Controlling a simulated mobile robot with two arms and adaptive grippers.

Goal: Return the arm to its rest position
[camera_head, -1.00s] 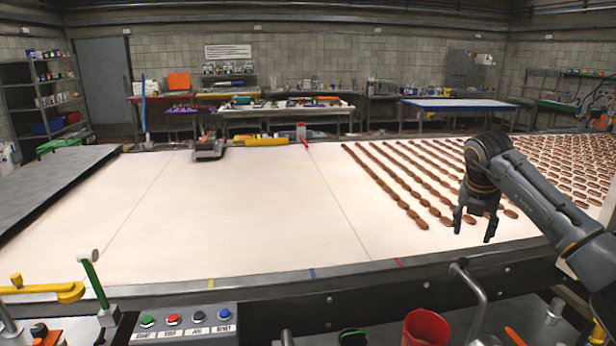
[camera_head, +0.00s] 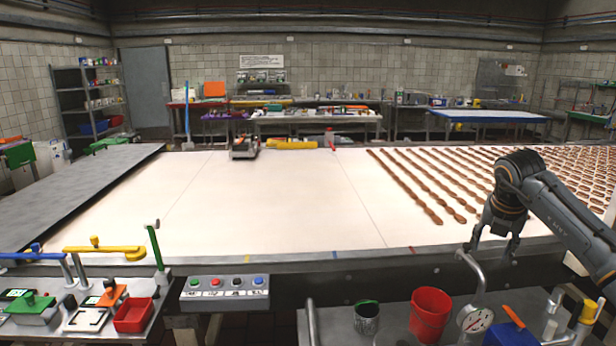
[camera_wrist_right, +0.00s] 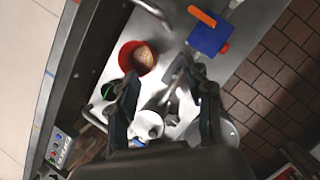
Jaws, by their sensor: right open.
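My right gripper (camera_head: 491,247) hangs from the arm that comes in from the right in the head view. It is over the front edge of the white conveyor belt (camera_head: 270,205). Its two fingers are apart with nothing between them. In the right wrist view the open fingers (camera_wrist_right: 165,88) point down above a metal side table (camera_wrist_right: 190,30). My left gripper is not in either view.
Rows of brown cookies (camera_head: 412,185) lie on the belt's right part. On the front table stand a red bucket (camera_head: 430,312), a dark can (camera_head: 367,318), a gauge (camera_head: 475,320) and a blue box (camera_head: 511,335). A button panel (camera_head: 225,292) is at the front. The belt's middle is bare.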

